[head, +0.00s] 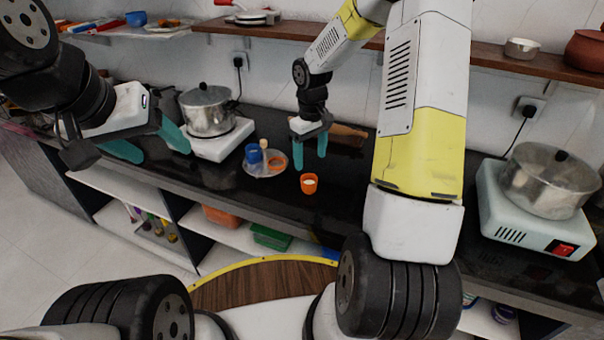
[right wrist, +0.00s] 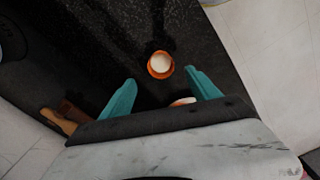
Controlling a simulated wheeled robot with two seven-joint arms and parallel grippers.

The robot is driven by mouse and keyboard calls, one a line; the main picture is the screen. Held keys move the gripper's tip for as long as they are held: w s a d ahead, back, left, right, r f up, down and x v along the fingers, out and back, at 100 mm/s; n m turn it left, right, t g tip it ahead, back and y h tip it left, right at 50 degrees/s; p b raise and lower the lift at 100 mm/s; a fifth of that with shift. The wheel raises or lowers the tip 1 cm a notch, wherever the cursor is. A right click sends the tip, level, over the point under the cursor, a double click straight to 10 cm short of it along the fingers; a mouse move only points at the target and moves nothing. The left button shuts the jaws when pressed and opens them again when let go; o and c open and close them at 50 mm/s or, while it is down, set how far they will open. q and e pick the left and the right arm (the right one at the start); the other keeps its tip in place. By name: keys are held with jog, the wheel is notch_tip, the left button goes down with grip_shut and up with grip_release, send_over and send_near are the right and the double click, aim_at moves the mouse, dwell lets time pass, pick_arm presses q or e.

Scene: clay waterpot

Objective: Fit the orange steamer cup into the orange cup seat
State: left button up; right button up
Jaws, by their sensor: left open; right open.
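The orange steamer cup (head: 309,184), pale inside, stands upright on the dark counter. In the right wrist view the cup (right wrist: 160,65) lies just beyond the fingertips, apart from them. The orange cup seat (head: 277,161) looks like a ring on a small grey tray (head: 256,172), left of the cup. My right gripper (head: 310,158) is open and empty, above and behind the cup; it also shows in the right wrist view (right wrist: 163,92). A white and orange thing (right wrist: 182,101) is partly hidden by the gripper body there. My left gripper (head: 148,147) is open and empty at the left.
A blue cup (head: 253,154) and a small wooden piece (head: 264,146) are on the tray. A pot (head: 207,110) on a white stove stands behind the left gripper. Another pot (head: 551,180) on a stove is at the right. The counter around the orange cup is clear.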

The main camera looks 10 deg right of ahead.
aim_at(309, 176)
notch_tip(309, 176, down, 8)
jog(key=shift+f, duration=0.1)
dwell(0.4)
jog(key=c, duration=1.4)
